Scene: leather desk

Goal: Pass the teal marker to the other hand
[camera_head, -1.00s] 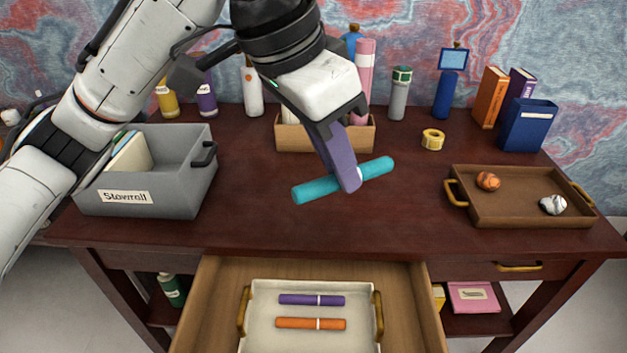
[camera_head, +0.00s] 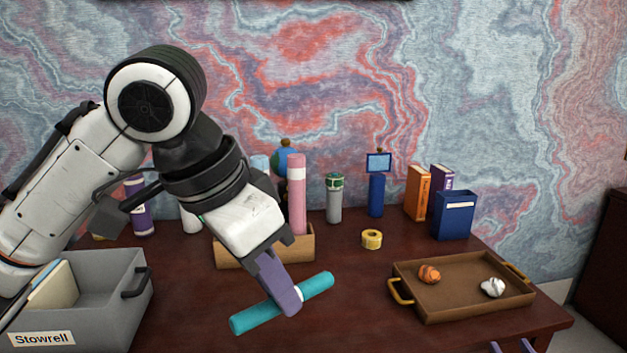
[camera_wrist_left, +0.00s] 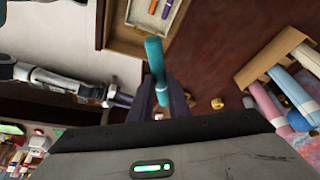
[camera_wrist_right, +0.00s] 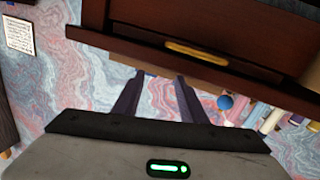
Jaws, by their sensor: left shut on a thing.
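My left gripper (camera_head: 290,298) is shut on the teal marker (camera_head: 258,316) near its middle and holds it above the desk. The marker is tilted, its right end higher in the head view. Both ends stick out past the fingers. In the left wrist view the marker (camera_wrist_left: 154,58) shows between the purple fingers. My right gripper (camera_wrist_right: 159,75) is open and empty in the right wrist view, below the desk's front edge. Only its purple fingertips (camera_head: 512,346) show at the bottom right of the head view, apart from the marker.
A grey bin (camera_head: 112,310) labelled Stowrell stands at the left. A brown tray (camera_head: 455,309) with two crumpled balls lies at the right. Yellow tape (camera_head: 372,239), a wooden box (camera_head: 228,252) and several bottles stand behind.

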